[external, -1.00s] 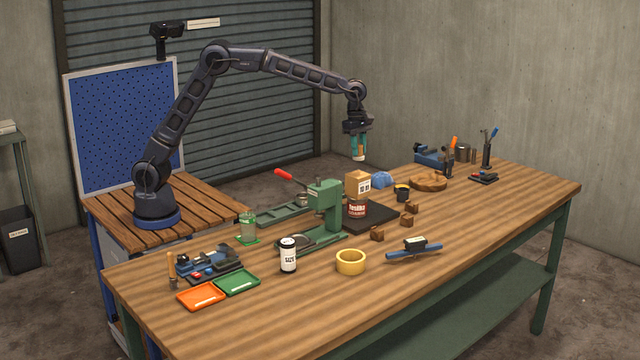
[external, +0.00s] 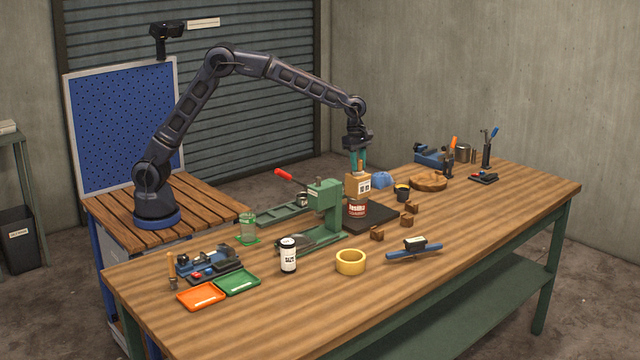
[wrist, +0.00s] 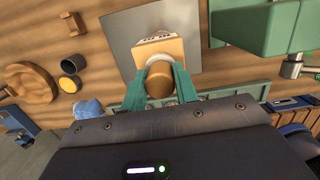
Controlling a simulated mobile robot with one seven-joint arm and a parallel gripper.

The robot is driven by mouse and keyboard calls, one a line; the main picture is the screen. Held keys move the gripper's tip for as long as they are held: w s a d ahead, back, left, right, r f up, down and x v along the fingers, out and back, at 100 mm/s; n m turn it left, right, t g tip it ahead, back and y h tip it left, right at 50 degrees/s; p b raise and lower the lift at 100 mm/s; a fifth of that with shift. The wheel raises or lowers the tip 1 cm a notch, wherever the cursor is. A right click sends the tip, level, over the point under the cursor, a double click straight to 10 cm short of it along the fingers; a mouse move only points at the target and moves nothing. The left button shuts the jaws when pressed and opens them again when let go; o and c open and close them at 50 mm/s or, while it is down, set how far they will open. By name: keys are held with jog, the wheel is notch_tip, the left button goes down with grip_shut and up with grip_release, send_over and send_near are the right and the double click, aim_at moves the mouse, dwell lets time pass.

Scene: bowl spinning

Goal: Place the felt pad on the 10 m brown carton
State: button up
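The brown carton (external: 358,185) with a white label stands on a red can (external: 356,208) on a dark square plate. In the wrist view the carton (wrist: 150,50) is just past my fingertips. My gripper (external: 358,168) points down directly above the carton. Its teal fingers press both sides of a short brown-topped round piece (wrist: 160,78), which I take as the felt pad. The pad's lower end is at the carton's top. Whether it touches is hidden. The can is mostly hidden under the carton in the wrist view.
A green press (external: 324,205) with a red handle stands close left of the carton. The dark plate (external: 375,219) lies beneath the can. Small wooden blocks (external: 408,218), a dark cup (external: 402,192) and a blue dome (external: 383,180) are to the right.

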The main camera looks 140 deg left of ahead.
jog(key=o, duration=0.4)
jog(key=shift+c, duration=0.2)
jog(key=shift+r, duration=0.1)
notch_tip(320, 180, up, 12)
jog(key=s, duration=0.1)
jog(key=s+d+r+m, duration=0.3)
jog(key=d+m, duration=0.3)
jog(key=d, duration=0.6)
jog(key=s+d+r+m+t, duration=0.1)
jog(key=s+d+r+m, duration=0.35)
jog(key=d, duration=0.75)
jog(key=s+d+r+m, duration=0.2)
jog(key=d+m, duration=0.5)
jog(key=d, duration=0.4)
jog(key=s+d+f+m+t, duration=0.1)
jog(key=s+d+f+m, duration=0.4)
jog(key=s+d+m, duration=0.4)
jog(key=s+d+f+m+t, duration=0.1)
jog(key=s+d+f+m, duration=0.4)
jog(key=s+d+m, duration=0.4)
jog(key=s+d, duration=0.3)
jog(key=s, duration=0.2)
jog(key=shift+s+f+m, duration=0.3)
jog(key=shift+s+m, duration=0.05)
